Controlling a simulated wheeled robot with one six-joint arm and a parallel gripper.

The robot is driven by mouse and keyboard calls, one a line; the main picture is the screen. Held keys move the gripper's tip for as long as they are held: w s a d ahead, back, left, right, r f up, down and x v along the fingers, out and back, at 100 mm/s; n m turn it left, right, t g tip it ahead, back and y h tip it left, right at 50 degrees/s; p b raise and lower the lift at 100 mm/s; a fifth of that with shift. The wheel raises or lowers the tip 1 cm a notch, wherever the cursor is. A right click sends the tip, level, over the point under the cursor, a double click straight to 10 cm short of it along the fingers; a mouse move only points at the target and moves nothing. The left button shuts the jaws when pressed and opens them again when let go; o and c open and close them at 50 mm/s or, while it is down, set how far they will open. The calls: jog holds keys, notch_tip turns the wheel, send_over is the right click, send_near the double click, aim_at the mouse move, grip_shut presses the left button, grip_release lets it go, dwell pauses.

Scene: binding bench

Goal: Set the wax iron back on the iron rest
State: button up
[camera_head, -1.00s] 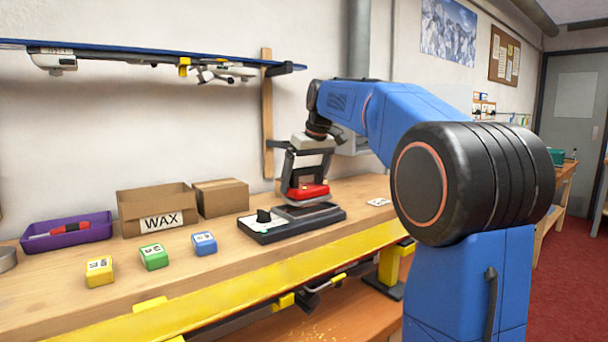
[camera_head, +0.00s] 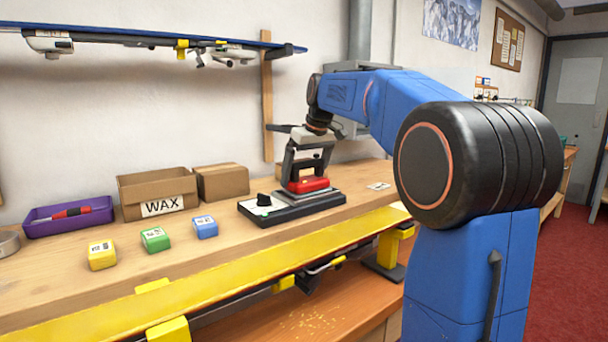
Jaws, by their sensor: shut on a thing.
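The wax iron has a red body (camera_head: 308,185) and a dark handle that is hard to tell apart from the jaws. It is level, directly above the iron rest, with its underside at or just over the rest's metal plate; I cannot tell whether they touch. The iron rest (camera_head: 262,212) is a flat black base with a light control panel and a black knob at its left end. It sits on the wooden bench. My gripper (camera_head: 308,165) points down from above and is shut on the iron at its handle. The exact grip is partly hidden.
Yellow, green and blue wax blocks (camera_head: 155,239) stand left of the rest on the bench (camera_head: 60,280). Behind them are a purple tray (camera_head: 95,213), a box marked WAX (camera_head: 135,205) and a closed carton (camera_head: 222,182). A yellow bar (camera_head: 240,280) runs along the front edge.

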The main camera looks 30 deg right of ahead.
jog(key=shift+f, duration=0.1)
dwell(0.3)
jog(key=o, duration=0.7)
jog(key=shift+o, duration=0.2)
jog(key=v, duration=1.7)
jog(key=shift+r, duration=0.25)
